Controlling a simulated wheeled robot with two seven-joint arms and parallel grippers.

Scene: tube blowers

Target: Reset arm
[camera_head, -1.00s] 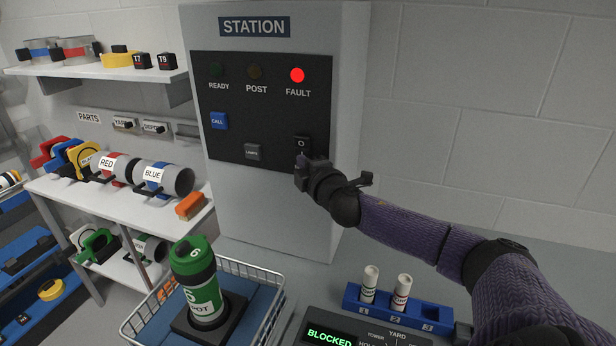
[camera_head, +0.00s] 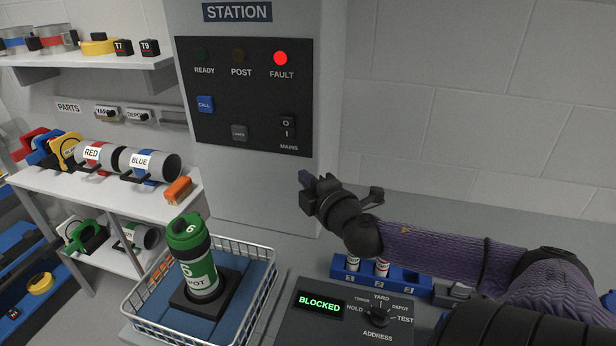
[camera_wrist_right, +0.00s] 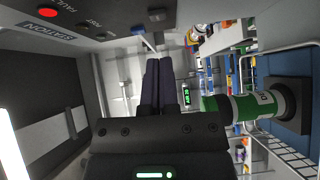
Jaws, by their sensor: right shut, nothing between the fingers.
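My right arm comes in from the right in the head view. My right gripper (camera_head: 306,187) is shut and empty, in front of the grey station cabinet (camera_head: 245,190), below and right of the MAINS switch (camera_head: 287,128) and apart from it. In the right wrist view its two fingers (camera_wrist_right: 158,85) lie side by side. The red FAULT lamp (camera_head: 280,58) is lit; the READY and POST lamps look dark. My left gripper is not in view.
A green DEPOT canister (camera_head: 192,255) stands in a wire basket (camera_head: 262,300). A console (camera_head: 345,326) reads BLOCKED. A blue rack (camera_head: 405,280) holds small tubes, partly behind my arm. Shelves with RED and BLUE cylinders stand at left. The wall side at upper right is clear.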

